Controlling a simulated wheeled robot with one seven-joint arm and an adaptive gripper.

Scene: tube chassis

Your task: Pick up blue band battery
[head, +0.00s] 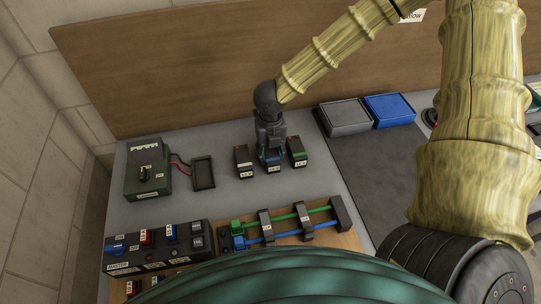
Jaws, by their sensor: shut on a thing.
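The blue band battery (273,166) is a small dark block with a white label, standing on the grey bench between two similar batteries. My gripper (271,152) points down from above and is shut on the top of the blue band battery. Its fingers hide most of the battery's upper part and band. I cannot tell whether the battery's base touches the bench.
A green box (146,180) and a small black tray (203,173) lie left. Grey (346,118) and blue (390,110) trays stand behind right. A switch panel (158,246) is in front.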

